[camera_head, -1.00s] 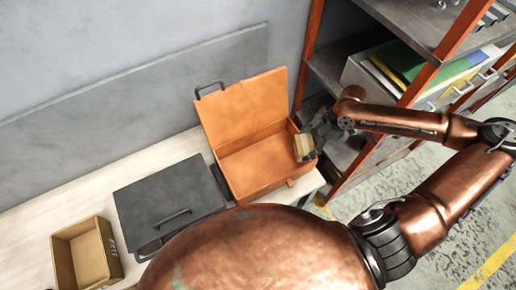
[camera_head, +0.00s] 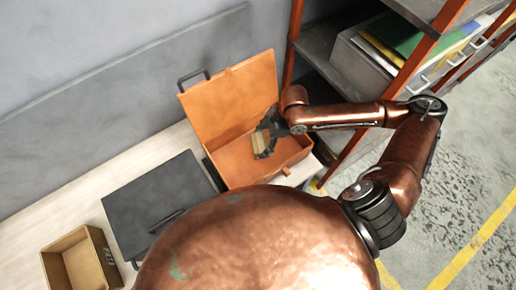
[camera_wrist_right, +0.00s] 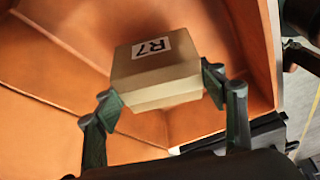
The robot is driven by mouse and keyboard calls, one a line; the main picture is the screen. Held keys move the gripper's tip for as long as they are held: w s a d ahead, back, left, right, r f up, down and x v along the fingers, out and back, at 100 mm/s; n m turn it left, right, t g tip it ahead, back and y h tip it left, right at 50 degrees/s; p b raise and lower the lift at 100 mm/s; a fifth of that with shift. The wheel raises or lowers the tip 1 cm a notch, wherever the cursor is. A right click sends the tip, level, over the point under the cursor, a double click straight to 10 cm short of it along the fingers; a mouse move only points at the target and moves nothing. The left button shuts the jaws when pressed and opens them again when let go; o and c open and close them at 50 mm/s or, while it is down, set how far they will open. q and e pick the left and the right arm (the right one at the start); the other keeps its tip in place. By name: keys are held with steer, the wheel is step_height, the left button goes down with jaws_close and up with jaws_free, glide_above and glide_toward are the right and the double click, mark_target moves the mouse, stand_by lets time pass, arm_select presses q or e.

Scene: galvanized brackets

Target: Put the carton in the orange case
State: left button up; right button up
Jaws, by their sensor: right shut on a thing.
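The orange case (camera_head: 235,165) stands open on the bench with its lid (camera_head: 232,97) raised against the wall side. My right gripper (camera_head: 263,140) is over the case's inside and is shut on a small tan carton (camera_head: 260,142). In the right wrist view the carton (camera_wrist_right: 155,75) carries a white label reading R7 and sits between the two fingers (camera_wrist_right: 165,95). The orange walls of the case (camera_wrist_right: 50,60) surround it in that view. I cannot tell whether the carton touches the case floor. My left gripper is not in view.
A closed dark grey case (camera_head: 158,200) lies left of the orange case. An open cardboard box (camera_head: 85,262) stands at the lower left of the pale bench (camera_head: 30,230). A shelf rack with orange posts (camera_head: 410,85) stands close on the right.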

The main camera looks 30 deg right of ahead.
steer(key=shift+w+a+f, duration=0.1)
steer(key=shift+a+f, duration=0.3)
steer(key=x, duration=0.3)
steer(key=shift+s+d+f+b, duration=0.2)
steer(key=shift+d+f+b, duration=0.05)
steer(key=shift+b, duration=0.15)
steer(key=shift+f, duration=0.25)
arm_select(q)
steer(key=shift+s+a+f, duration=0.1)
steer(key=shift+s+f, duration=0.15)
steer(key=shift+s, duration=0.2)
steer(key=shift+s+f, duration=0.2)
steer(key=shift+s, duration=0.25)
arm_select(e)
steer(key=o, duration=0.9)
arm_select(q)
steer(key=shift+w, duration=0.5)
arm_select(e)
steer(key=o, duration=0.4)
